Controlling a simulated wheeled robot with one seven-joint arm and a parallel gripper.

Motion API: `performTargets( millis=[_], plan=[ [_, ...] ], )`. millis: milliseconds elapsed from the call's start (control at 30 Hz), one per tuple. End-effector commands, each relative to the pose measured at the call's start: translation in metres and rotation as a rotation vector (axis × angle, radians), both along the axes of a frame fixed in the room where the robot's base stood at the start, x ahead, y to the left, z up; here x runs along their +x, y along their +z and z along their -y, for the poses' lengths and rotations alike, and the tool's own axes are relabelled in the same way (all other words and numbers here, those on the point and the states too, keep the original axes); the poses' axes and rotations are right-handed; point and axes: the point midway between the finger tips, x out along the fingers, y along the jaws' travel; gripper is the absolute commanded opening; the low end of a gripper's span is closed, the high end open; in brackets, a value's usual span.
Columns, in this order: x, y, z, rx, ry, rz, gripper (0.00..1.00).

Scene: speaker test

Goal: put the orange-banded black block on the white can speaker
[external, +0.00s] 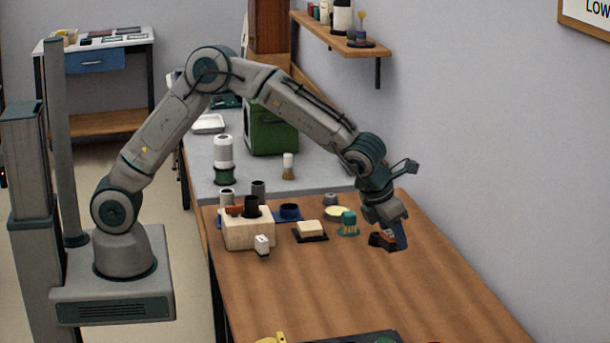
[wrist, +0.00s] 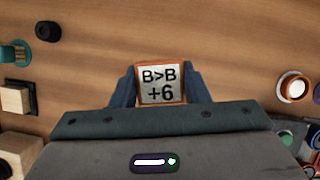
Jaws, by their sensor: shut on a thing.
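My gripper (external: 392,233) is low over the right side of the wooden table, shut on the orange-banded black block (external: 379,241). In the wrist view, the block (wrist: 161,84) sits between my two fingers (wrist: 160,88). Its face there has an orange edge and a white label reading "B>B +6". I cannot tell whether its underside touches the table. A white can-shaped object (external: 223,151) with a dark top, probably the white can speaker, stands at the back left on the grey table, above a green piece. It is far from my gripper.
A pale block with dark round pieces (external: 248,232), a cream block on a dark base (external: 310,229) and a teal piece (external: 348,223) lie left of my gripper. A green box (external: 270,130) stands behind. The wooden table's middle (external: 330,290) is clear.

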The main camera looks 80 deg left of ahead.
Motion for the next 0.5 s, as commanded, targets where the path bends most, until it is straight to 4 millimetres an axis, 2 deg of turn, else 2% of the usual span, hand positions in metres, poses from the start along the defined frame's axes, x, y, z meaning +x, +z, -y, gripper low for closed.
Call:
performTargets(
  millis=[167, 267, 367, 500],
  plan=[
    [0.002, 0.001, -0.005, 0.000, 0.009, 0.000, 0.18],
    [0.009, 0.004, -0.026, 0.000, 0.037, 0.001, 0.18],
    [0.021, 0.010, -0.064, 0.001, 0.089, 0.002, 0.18],
    [0.034, 0.020, -0.138, 0.003, 0.184, -0.002, 0.18]
  ],
)
